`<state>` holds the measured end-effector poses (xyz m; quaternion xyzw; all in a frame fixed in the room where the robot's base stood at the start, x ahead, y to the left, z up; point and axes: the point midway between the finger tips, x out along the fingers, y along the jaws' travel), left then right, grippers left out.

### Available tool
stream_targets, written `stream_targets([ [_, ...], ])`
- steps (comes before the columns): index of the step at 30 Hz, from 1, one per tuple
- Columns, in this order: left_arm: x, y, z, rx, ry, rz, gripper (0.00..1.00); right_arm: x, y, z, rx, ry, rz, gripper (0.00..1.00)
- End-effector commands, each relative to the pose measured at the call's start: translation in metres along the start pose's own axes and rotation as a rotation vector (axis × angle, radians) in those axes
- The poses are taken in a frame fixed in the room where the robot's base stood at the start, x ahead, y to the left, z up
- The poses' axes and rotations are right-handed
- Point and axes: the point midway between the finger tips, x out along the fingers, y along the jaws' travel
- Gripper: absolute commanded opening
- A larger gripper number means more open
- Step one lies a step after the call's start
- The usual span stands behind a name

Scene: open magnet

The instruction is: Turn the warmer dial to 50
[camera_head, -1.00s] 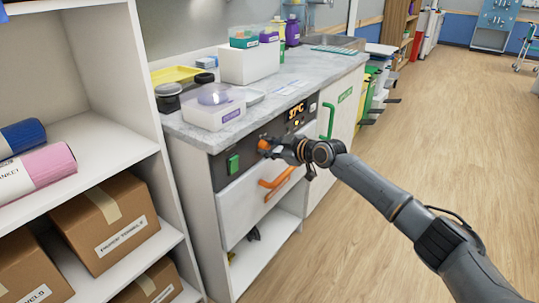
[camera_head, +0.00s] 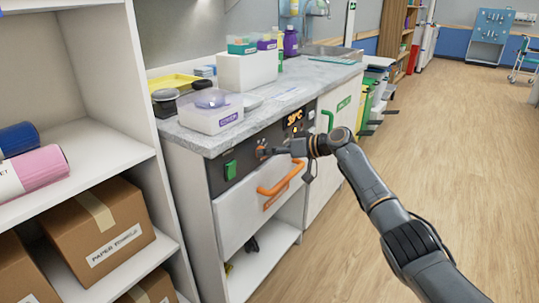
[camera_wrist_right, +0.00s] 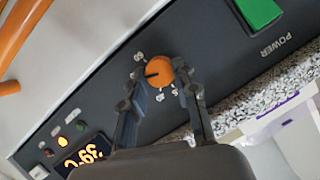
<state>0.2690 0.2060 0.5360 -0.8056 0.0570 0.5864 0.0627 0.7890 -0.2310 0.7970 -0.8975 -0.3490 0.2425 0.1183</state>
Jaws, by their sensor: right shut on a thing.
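The warmer dial (camera_wrist_right: 158,71) is an orange round knob with a dark pointer line, on the dark control panel (camera_wrist_right: 90,85) of the warmer cabinet. Small white numbers ring it. My right gripper (camera_wrist_right: 166,90) has its two fingers on either side of the dial and is shut on it. In the head view the gripper (camera_head: 268,152) reaches the panel from the right and mostly hides the dial. The lit orange display (camera_head: 294,118) appears to read 39°C; it also shows in the wrist view (camera_wrist_right: 84,155). My left gripper is not in view.
A green power button (camera_head: 230,170) sits left of the dial. An orange drawer handle (camera_head: 282,180) juts out just below the gripper. A shelf with boxes (camera_head: 108,235) is at the left.

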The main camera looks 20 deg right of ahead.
Motion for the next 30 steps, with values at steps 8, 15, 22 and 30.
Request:
stream_targets([
  [8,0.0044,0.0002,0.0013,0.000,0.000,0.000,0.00,0.0011,0.0012,0.0026,0.100,-0.005,-0.041,0.00],
  [15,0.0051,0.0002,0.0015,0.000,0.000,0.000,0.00,0.0008,0.0016,0.0024,0.123,-0.005,-0.050,0.00],
  [22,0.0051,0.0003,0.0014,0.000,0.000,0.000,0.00,0.0007,0.0017,0.0024,0.124,-0.006,-0.050,0.00],
  [30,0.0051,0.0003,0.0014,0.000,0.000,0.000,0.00,0.0006,0.0017,0.0019,0.124,-0.004,-0.050,0.52],
])
